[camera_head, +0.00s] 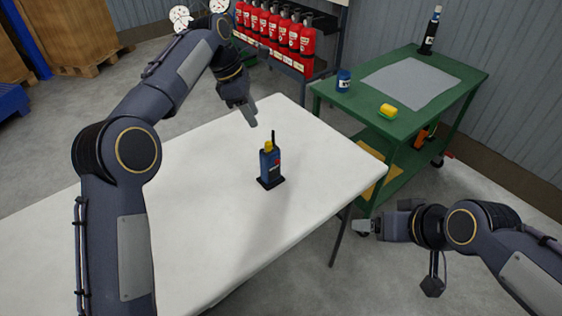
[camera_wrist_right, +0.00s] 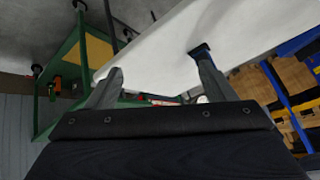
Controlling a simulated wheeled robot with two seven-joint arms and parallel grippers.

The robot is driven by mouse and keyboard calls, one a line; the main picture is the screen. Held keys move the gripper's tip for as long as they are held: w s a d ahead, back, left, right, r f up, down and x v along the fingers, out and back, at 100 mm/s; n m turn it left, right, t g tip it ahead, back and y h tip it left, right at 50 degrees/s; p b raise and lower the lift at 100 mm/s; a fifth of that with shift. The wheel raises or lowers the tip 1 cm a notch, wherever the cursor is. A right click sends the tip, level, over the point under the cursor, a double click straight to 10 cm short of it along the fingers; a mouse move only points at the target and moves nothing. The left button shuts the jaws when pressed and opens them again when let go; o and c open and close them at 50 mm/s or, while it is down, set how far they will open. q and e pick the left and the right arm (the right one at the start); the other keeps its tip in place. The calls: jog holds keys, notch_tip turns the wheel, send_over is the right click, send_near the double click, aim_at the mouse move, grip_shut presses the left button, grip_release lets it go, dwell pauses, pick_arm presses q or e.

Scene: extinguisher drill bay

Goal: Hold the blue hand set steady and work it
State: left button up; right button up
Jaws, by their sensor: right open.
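The blue hand set (camera_head: 270,165) stands upright on a small dark base on the white table (camera_head: 330,165). It has a black antenna and a yellow part on top. My left gripper (camera_head: 250,118) points down just behind and left of the hand set, apart from it; its jaw gap does not show clearly. My right gripper (camera_head: 368,226) is off the table's right edge, away from the hand set. In the right wrist view it (camera_wrist_right: 158,82) is open with nothing between the fingers. A small dark blue shape at one fingertip there may be the hand set, partly hidden.
Red extinguishers (camera_head: 280,32) fill a rack behind. The table around the hand set is clear.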

jog(key=w+a+f+n, duration=0.1)
jog(key=w+a+n, duration=0.1)
jog(key=w, duration=0.5)
jog(key=n+t+y, duration=0.4)
jog(key=n+y, duration=0.1)
send_near(274, 166)
jog(key=x, duration=0.3)
jog(key=shift+x, duration=0.9)
jog(key=x, duration=0.7)
jog(key=shift+w+f, duration=0.1)
jog(key=shift+w, duration=0.05)
jog(key=shift+c, duration=0.3)
